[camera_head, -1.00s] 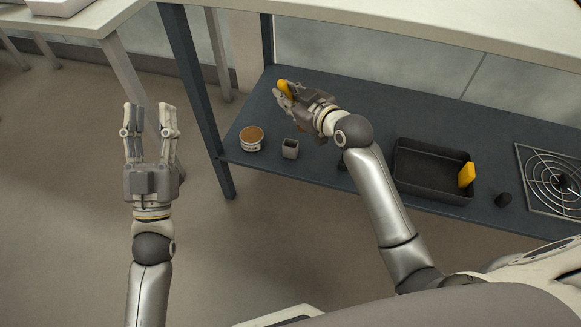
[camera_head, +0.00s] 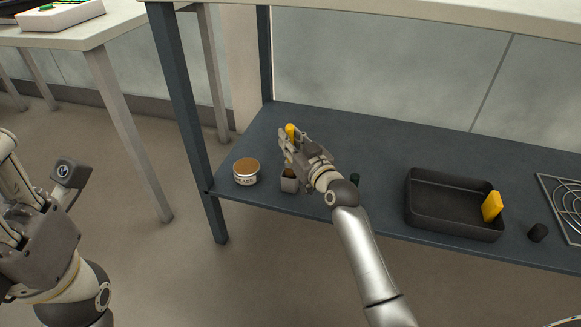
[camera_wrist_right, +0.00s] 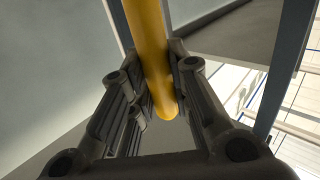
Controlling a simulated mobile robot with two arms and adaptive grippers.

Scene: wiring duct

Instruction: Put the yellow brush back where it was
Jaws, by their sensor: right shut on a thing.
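The yellow brush (camera_head: 291,131) is held upright in my right gripper (camera_head: 289,150). In the right wrist view its yellow handle (camera_wrist_right: 150,55) lies between the two closed fingers. The small grey square cup (camera_head: 289,185) stands on the blue-grey shelf directly below the gripper. A brownish part shows at the cup's mouth; I cannot tell whether the brush end is inside or just above it. My left gripper (camera_head: 38,190) is empty at the lower left, its fingers apart, away from the shelf.
A labelled tin with a brown top (camera_head: 246,172) stands just left of the cup. A dark tray (camera_head: 430,217) with a yellow block (camera_head: 492,206) is to the right. A shelf post (camera_head: 187,95) rises at left.

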